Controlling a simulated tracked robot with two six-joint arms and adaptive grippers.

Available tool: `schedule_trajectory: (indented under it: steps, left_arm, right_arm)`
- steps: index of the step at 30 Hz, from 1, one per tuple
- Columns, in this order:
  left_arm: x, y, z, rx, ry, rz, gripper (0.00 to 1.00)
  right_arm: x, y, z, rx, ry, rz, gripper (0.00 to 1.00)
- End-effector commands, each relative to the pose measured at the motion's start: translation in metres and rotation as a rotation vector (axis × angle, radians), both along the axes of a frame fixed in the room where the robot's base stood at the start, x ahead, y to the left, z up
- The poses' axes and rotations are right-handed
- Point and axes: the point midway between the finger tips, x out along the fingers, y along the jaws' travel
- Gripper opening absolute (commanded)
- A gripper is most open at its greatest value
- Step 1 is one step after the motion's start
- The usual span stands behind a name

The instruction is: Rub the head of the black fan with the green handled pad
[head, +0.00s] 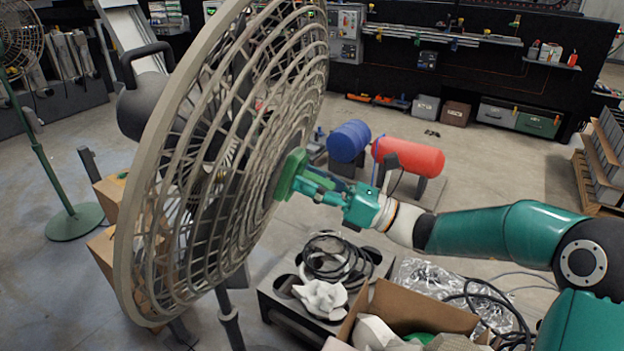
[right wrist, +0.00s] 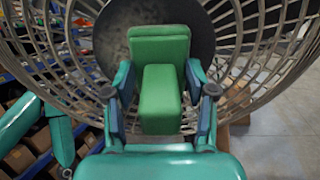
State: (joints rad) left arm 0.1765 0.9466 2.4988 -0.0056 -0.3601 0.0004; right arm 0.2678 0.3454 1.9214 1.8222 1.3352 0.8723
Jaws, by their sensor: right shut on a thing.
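A large fan (head: 150,240) with a beige wire cage and a black motor stands at the left of the head view, its cage facing right. In the right wrist view its cage (right wrist: 265,75) and dark round centre plate (right wrist: 118,30) fill the background. My right gripper (head: 318,190) is shut on the green handled pad (head: 290,172). In the right wrist view the pad (right wrist: 160,50) lies between the fingers, its block handle toward me. The pad is at the centre of the cage front and appears to touch it; exact contact is hidden. My left gripper is not in view.
Below my right arm are an open cardboard box (head: 405,308) and a dark crate (head: 275,298) with cables and white cloth. A red tank (head: 412,157) and a blue tank (head: 348,140) lie behind. A green-stand fan (head: 70,218) is at far left.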

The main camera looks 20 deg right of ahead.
Motion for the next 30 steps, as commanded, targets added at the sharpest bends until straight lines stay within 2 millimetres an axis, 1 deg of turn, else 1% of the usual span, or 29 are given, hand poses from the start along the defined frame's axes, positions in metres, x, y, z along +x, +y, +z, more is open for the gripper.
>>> schedule_trajectory:
  steps: [1,6,14,24,30]
  left_arm:
    - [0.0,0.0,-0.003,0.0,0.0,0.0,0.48]
    - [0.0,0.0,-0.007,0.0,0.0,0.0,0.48]
    - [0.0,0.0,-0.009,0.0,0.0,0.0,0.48]
    - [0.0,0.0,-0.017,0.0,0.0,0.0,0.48]
    - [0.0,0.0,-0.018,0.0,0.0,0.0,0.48]
  right_arm:
    - [-0.005,0.004,-0.001,0.0,-0.002,0.004,0.28]
    - [-0.016,0.012,0.0,0.001,-0.002,0.003,0.28]
    - [-0.024,0.018,0.0,0.0,-0.001,0.002,0.28]
    - [-0.046,0.035,0.0,0.0,-0.002,0.004,0.28]
    - [-0.053,0.041,0.0,0.0,-0.001,0.002,0.28]
